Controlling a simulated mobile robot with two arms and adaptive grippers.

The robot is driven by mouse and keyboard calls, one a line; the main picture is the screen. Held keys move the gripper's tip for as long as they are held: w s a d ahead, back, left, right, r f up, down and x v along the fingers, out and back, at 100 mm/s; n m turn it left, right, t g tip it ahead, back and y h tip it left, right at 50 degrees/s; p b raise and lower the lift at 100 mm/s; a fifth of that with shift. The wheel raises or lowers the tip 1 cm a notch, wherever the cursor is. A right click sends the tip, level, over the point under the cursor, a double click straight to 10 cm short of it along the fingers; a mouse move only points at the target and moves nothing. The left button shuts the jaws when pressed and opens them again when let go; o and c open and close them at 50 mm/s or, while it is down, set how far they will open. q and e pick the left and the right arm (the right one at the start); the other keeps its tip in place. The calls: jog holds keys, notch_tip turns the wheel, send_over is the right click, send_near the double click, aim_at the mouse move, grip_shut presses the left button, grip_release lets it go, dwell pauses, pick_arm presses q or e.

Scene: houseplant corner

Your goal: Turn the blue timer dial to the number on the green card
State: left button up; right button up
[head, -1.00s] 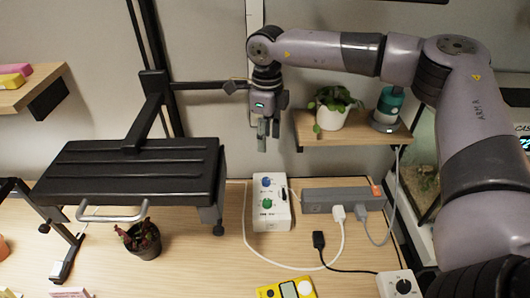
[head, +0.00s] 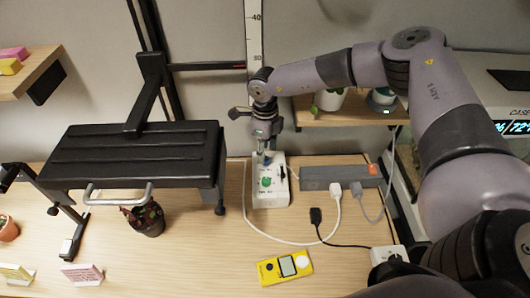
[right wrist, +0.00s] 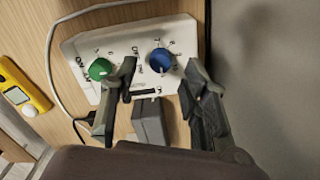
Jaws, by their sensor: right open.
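The white timer box (head: 271,197) stands on the wooden table, with a green dial (head: 266,183) on its top. In the right wrist view, the blue dial (right wrist: 161,61) sits beside the green dial (right wrist: 100,69). My right gripper (right wrist: 160,68) is open, with one finger on each side of the blue dial; contact cannot be told. In the head view my right gripper (head: 266,150) covers most of the blue dial. A pale yellow-green card (head: 16,273) stands at the lower left; its text is too small to read. My left gripper is not in view.
A pink card (head: 82,275) and a potted plant (head: 147,222) stand left of the box. A black platform (head: 135,155) is raised beside it. A grey power strip (head: 340,177) with cables lies to the right. A yellow meter (head: 285,267) lies in front.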

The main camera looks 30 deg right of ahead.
jog(key=shift+f, duration=1.5)
grip_shut()
